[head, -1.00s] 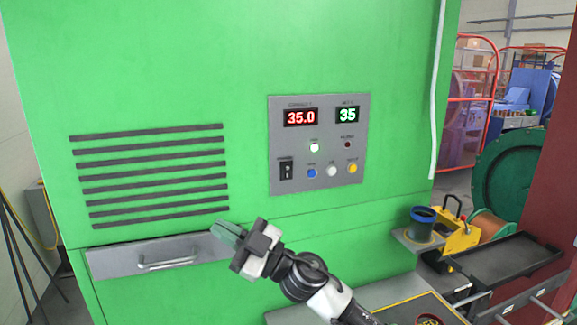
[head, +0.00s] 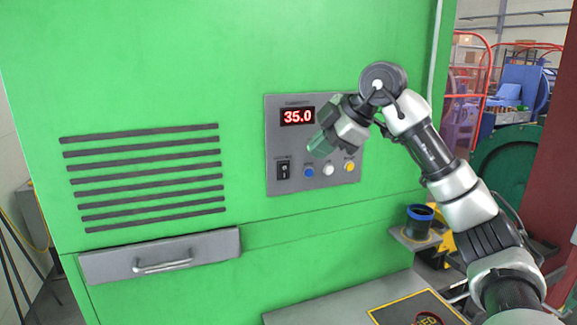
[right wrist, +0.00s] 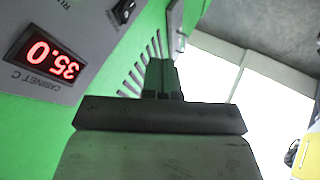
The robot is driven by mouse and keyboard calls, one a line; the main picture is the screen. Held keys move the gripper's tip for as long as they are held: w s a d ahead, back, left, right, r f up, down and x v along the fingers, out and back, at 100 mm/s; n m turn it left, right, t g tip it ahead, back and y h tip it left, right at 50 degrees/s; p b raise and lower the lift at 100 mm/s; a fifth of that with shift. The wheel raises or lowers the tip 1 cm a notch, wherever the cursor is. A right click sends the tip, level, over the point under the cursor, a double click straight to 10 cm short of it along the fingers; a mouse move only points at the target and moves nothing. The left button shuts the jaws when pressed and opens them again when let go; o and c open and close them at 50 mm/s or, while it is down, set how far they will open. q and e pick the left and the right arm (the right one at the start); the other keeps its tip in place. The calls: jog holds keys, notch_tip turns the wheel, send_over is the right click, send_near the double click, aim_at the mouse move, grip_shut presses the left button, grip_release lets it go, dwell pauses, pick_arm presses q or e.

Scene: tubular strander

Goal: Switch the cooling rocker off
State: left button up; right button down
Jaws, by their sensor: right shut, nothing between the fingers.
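The cooling rocker (head: 283,170) is a small black switch at the lower left of the grey control panel (head: 275,125) on the green cabinet. Its label is too small to read surely in the head view. It also shows at the top edge of the right wrist view (right wrist: 123,11). My right gripper (head: 317,148) is shut and empty in front of the panel, up and to the right of the rocker, apart from it in the picture. It hides the panel's upper right part. My left gripper is not in view.
A red display (head: 297,116) reads 35.0. Blue (head: 309,173), white (head: 328,169) and yellow (head: 349,167) buttons sit right of the rocker. A drawer (head: 160,255) is lower left. A cup with a blue rim (head: 419,222) stands on a small shelf at right.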

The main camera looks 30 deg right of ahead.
aim_at(290, 165)
jog(key=shift+s+d+r+m+h, duration=0.2)
jog(key=shift+d+m+h, duration=0.1)
jog(key=shift+d, duration=0.25)
jog(key=p+x, duration=0.1)
jog(key=x, duration=0.2)
jog(key=w+r+p+x, duration=0.1)
jog(key=x, duration=0.3)
jog(key=w+p+x, duration=0.1)
jog(key=x, duration=0.3)
jog(key=shift+d+r, duration=0.2)
jog(key=shift+d, duration=0.1)
jog(key=shift+w+d+p, duration=0.15)
jog(key=shift+w+p, duration=0.25)
jog(key=shift+w, duration=0.2)
